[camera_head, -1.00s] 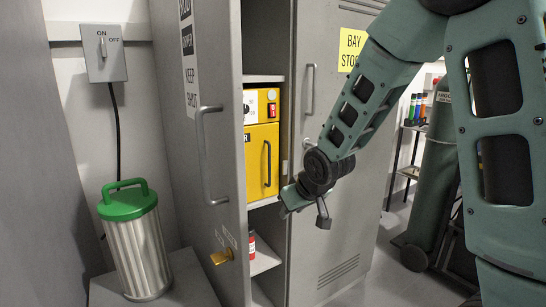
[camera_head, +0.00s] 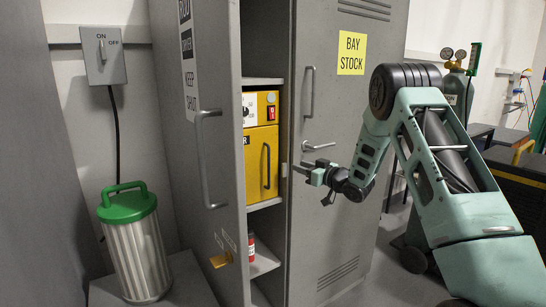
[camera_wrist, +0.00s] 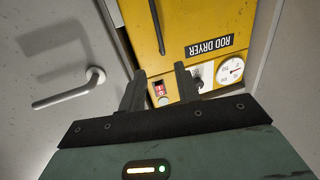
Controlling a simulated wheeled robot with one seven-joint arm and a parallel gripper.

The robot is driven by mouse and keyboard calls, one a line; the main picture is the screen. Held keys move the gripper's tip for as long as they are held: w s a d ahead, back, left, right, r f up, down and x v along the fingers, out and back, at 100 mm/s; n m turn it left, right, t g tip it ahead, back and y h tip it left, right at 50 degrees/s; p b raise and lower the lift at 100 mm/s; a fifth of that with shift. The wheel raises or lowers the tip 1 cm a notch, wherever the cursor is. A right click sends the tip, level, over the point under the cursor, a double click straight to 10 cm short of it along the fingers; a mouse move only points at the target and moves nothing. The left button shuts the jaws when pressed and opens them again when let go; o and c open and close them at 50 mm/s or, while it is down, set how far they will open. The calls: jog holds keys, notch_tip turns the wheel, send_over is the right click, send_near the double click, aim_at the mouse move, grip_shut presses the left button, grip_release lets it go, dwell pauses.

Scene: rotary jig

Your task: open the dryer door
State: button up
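The yellow rod dryer stands on a shelf inside the open grey locker. Its yellow door (camera_head: 256,165) is shut and has a dark vertical handle (camera_head: 267,165). In the wrist view the dryer is upside down, with the handle (camera_wrist: 157,25) at the top and the label (camera_wrist: 209,47) beside it. My gripper (camera_head: 305,172) is in front of the right locker door, near the edge of the opening, to the right of the dryer. In the wrist view its fingers (camera_wrist: 160,88) are apart and empty, with the red switch (camera_wrist: 159,88) showing between them.
The left locker door (camera_head: 208,120) stands open with a long grey handle. The right locker door (camera_head: 345,220) is shut; its lever handle (camera_wrist: 70,90) is close to my gripper. A green-lidded bin (camera_head: 133,245) stands at the left. A red can (camera_head: 251,248) sits on a lower shelf.

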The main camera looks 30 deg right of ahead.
jog(key=p, duration=0.4)
send_near(273, 157)
jog(key=w+a, duration=0.1)
jog(key=a, duration=0.1)
jog(key=w+a+r, duration=0.2)
jog(key=w+a, duration=0.1)
jog(key=shift+w+a+r, duration=0.1)
jog(key=shift+a+r, duration=0.15)
jog(key=shift+a, duration=0.05)
jog(key=shift+b, duration=0.3)
grip_shut()
